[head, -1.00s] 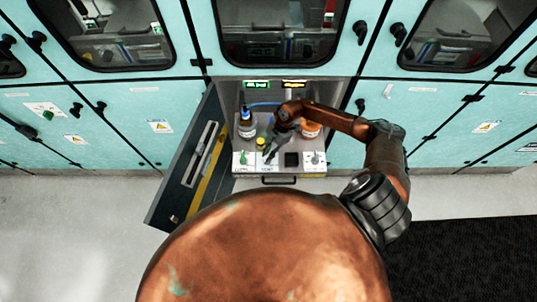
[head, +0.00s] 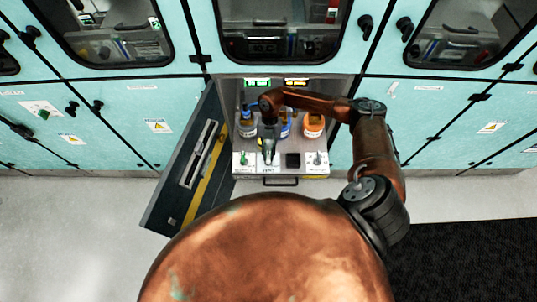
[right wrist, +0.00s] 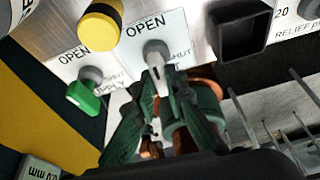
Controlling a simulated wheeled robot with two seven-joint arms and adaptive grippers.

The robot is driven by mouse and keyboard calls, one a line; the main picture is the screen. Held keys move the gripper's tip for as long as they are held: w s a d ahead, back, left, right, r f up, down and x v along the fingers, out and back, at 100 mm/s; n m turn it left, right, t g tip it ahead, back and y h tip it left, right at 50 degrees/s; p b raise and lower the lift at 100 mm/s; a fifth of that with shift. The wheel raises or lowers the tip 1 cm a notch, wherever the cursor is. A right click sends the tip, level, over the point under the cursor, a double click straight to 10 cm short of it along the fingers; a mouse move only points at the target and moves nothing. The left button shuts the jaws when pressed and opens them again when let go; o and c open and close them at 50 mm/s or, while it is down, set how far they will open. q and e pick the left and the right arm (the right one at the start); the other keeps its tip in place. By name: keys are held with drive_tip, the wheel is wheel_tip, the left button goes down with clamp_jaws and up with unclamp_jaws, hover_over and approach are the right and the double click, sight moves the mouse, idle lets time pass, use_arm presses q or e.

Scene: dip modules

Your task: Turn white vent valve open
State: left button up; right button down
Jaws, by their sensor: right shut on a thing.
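The white vent valve (right wrist: 157,62) shows in the right wrist view as a pale lever on a grey hub, on a white plate marked OPEN and SHUT. Its lever points down in the picture, towards my right gripper (right wrist: 160,88). The gripper's dark green fingers are shut on the lever's lower end. In the head view my right gripper (head: 268,152) reaches down to the front of the open drawer-like panel (head: 252,170) and hides most of the vent valve. My left gripper is in neither view now.
A green valve (right wrist: 83,95) and a yellow knob (right wrist: 100,24) lie left of the vent valve. A black square socket (right wrist: 241,36) is to its right. An orange bottle (head: 313,126) and other bottles stand behind. An open dark door (head: 190,165) flanks the left.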

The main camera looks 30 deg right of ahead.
drive_tip(key=shift+n+h, duration=0.3)
drive_tip(key=shift+n, duration=0.2)
drive_tip(key=c, duration=2)
unclamp_jaws()
drive_tip(key=shift+o, duration=0.2)
